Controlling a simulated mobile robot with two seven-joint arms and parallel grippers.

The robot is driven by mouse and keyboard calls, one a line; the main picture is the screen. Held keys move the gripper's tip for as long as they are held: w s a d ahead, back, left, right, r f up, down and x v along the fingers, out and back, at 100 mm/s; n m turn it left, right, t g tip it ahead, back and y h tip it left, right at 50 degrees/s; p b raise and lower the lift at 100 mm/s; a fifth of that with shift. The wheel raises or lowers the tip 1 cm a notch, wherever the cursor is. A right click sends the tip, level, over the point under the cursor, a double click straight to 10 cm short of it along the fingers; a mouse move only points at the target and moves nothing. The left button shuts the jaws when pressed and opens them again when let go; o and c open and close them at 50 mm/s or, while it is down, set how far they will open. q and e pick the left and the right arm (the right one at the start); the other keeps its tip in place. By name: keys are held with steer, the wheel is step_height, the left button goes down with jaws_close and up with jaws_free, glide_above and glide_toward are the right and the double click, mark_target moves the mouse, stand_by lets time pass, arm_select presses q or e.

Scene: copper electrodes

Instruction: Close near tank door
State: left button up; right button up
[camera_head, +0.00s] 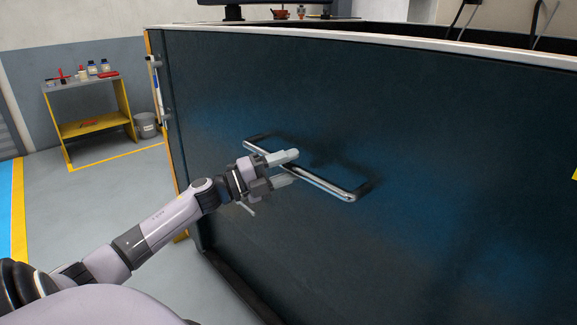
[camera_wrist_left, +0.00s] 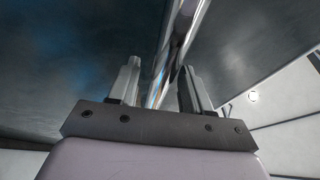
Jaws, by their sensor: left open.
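The near tank door (camera_head: 430,140) is a large dark blue-grey panel filling the middle and right of the head view. A long chrome bar handle (camera_head: 325,186) is fixed on it, sloping down to the right. My left gripper (camera_head: 291,167) is open at the handle, one finger above the bar and one below. In the left wrist view the bar (camera_wrist_left: 180,45) runs between the two open fingers (camera_wrist_left: 158,88). Whether the fingers touch the bar cannot be told. My right gripper is not in view.
A yellow-framed side table (camera_head: 88,108) with bottles and red items stands at the back left, beside a grey bucket (camera_head: 146,124). The grey floor (camera_head: 90,200) left of the tank is clear. A pale rim (camera_head: 400,40) runs along the tank's top.

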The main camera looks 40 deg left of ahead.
arm_select(q)
steer(key=b+v, duration=0.1)
steer(key=v, duration=0.6)
stand_by(0.6)
steer(key=s+d+f+n+y, duration=0.2)
steer(key=d+f+n, duration=0.1)
steer(key=f+n, duration=0.3)
steer(key=s+d+f+n+g+y, duration=0.1)
steer(key=s+d+f+n+y, duration=0.2)
steer(key=f, duration=0.5)
steer(key=s+d+f+n+y, duration=0.1)
steer(key=d+f+n+y, duration=0.1)
steer(key=d+f+n, duration=0.35)
steer(key=s+d+f+n+g, duration=0.3)
steer(key=s+d+f, duration=0.2)
steer(key=d+f, duration=0.1)
steer(key=s+d+f+n+g, duration=0.3)
steer(key=s+d+f, duration=0.3)
steer(key=d, duration=0.3)
steer(key=shift+d+n+p, duration=0.15)
steer(key=shift+n+p, duration=0.3)
steer(key=shift+n, duration=0.3)
steer(key=shift+w, duration=0.1)
steer(key=shift+c, duration=0.4)
